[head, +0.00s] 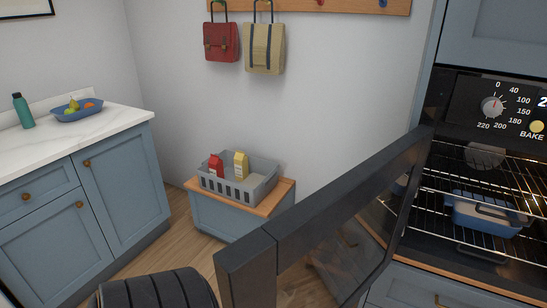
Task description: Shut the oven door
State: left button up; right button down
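The oven (490,110) stands at the right with its cavity exposed. Its dark-framed door (345,190) stands wide open, reaching from the left side of the cavity out toward me. The top edge of the door runs down to the left, and its near end is cut off by the bottom of the view. Part of the glass (350,250) shows below the top edge. Neither gripper's fingers show in the head view. A dark ribbed part at the bottom left cannot be made out clearly.
Inside the oven are wire racks and a blue dish (480,215). A low cabinet (220,215) with a grey crate (262,190) stands beyond the door. A marble-topped counter (70,140) is at left. Some wooden floor (150,262) is clear between them.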

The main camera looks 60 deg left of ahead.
aim_at(327, 248)
jog(key=k+j, duration=0.1)
jog(key=j, duration=0.45)
jog(key=k+j, duration=0.1)
jog(key=j, duration=0.45)
jog(key=k+j, duration=0.1)
jog(key=j, duration=0.45)
